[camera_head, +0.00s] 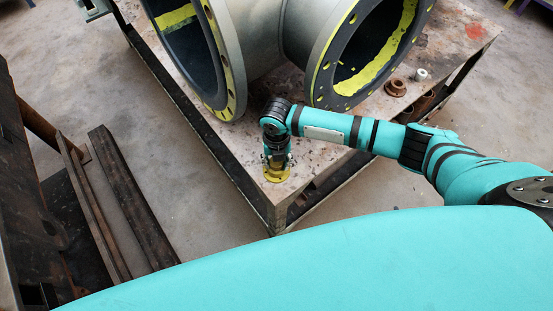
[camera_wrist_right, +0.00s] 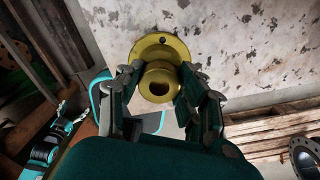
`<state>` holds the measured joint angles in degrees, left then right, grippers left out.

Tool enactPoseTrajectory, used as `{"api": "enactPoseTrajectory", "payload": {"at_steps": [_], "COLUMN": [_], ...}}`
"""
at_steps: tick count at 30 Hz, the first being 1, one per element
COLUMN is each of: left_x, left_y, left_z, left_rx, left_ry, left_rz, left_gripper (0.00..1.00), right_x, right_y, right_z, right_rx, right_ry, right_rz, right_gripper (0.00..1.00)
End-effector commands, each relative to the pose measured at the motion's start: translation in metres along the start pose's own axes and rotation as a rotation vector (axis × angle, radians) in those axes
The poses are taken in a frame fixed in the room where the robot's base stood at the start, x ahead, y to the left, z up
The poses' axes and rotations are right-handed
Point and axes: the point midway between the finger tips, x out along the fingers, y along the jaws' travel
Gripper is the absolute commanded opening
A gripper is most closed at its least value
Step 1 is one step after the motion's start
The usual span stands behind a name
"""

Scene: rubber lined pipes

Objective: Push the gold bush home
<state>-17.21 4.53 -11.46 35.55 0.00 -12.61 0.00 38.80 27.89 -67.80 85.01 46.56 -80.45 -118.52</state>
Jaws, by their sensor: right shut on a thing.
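The gold bush (camera_head: 277,175) sits near the front corner of the worn table (camera_head: 240,165), flange down against the table top. My right gripper (camera_head: 277,160) is above it, pointing down. In the right wrist view the gold bush (camera_wrist_right: 158,82) shows its round flange and a raised collar with a dark bore. The fingers of my right gripper (camera_wrist_right: 160,92) are closed on either side of the collar. Whether the flange lies fully flat on the table top cannot be told.
A large flanged pipe (camera_head: 265,40) with yellow-marked flanges stands on the table behind my right arm. A rusty bush (camera_head: 395,87) and a small white part (camera_head: 421,74) are at the right. Steel beams (camera_head: 130,195) lie on the floor at left.

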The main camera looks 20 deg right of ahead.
Motion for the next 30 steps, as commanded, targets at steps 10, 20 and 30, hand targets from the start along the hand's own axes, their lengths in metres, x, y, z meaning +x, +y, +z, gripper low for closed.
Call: {"api": "enactPoseTrajectory", "payload": {"at_steps": [10,20,30], "left_x": [0.0010,0.0018,0.0015], "left_y": [-0.0003,-0.0004,-0.0005], "left_z": [0.0000,0.0001,0.0000], "left_rx": [-0.001,-0.001,0.000], "left_ry": [0.000,0.000,0.000], "left_rz": [0.000,-0.001,-0.001], "left_gripper": [0.89,0.89,0.89], "right_x": [0.0044,0.0072,0.0059], "right_y": [-0.0007,-0.0013,-0.0017], "right_z": [-0.0029,-0.0044,-0.0035], "right_rx": [-0.001,-0.001,0.000], "right_ry": [0.006,0.009,0.008], "right_rz": [-0.002,-0.004,-0.005], "right_gripper": [0.04,0.60,0.64]}}
